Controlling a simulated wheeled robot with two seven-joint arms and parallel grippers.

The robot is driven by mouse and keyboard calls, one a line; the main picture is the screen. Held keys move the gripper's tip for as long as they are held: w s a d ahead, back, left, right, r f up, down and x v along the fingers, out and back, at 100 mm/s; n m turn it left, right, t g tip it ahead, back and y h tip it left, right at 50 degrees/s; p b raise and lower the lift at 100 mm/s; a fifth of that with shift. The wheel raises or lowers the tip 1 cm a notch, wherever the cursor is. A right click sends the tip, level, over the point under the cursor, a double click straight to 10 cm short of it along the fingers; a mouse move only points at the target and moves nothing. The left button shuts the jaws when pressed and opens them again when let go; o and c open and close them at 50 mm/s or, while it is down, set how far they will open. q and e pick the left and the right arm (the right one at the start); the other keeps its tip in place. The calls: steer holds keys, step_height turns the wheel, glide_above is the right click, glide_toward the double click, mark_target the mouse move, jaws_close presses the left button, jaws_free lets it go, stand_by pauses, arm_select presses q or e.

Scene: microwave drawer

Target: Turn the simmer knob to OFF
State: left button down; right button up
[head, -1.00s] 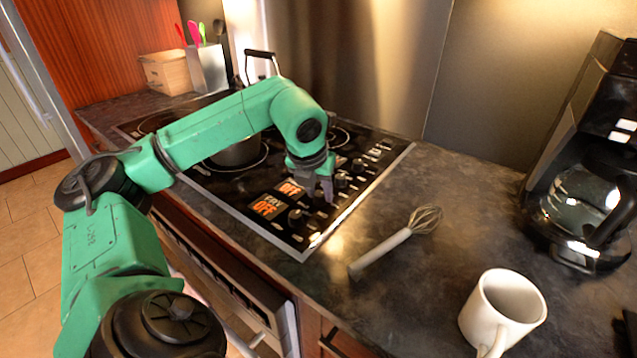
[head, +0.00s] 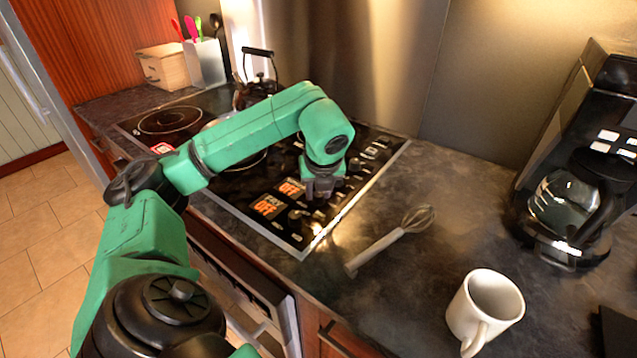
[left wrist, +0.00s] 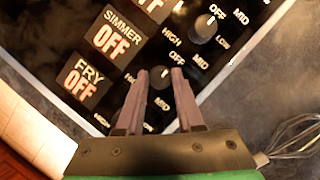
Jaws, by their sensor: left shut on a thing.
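The simmer knob (left wrist: 160,77) is a small dark knob on the black stove panel, beside the lit "SIMMER OFF" sign (left wrist: 110,40). My left gripper (left wrist: 159,72) has its two fingers on either side of this knob and is shut on it. Its pointer is too small to read. In the head view my left gripper (head: 319,200) reaches down onto the panel and hides most of the knob. The simmer sign also shows in the head view (head: 291,189). My right gripper is not in view.
Another knob (left wrist: 203,27) is close by, and the "FRY OFF" sign (left wrist: 80,85) is beside the simmer sign. A whisk (head: 390,240), a white mug (head: 484,312) and a coffee maker (head: 580,190) stand or lie on the counter to the right. A kettle (head: 255,90) is at the back.

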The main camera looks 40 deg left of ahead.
arm_select(q)
steer(key=c, duration=0.5)
jaws_free()
steer(key=shift+c, duration=0.2)
steer(key=v, duration=0.6)
steer(key=shift+w, duration=0.1)
step_height(320, 180, up, 8)
steer(key=p, duration=0.7)
glide_above(321, 210)
steer(key=s+d, duration=0.2)
steer(key=shift+s+d+f, duration=0.1)
steer(key=shift+s+d, duration=0.05)
steer(key=shift+d, duration=0.15)
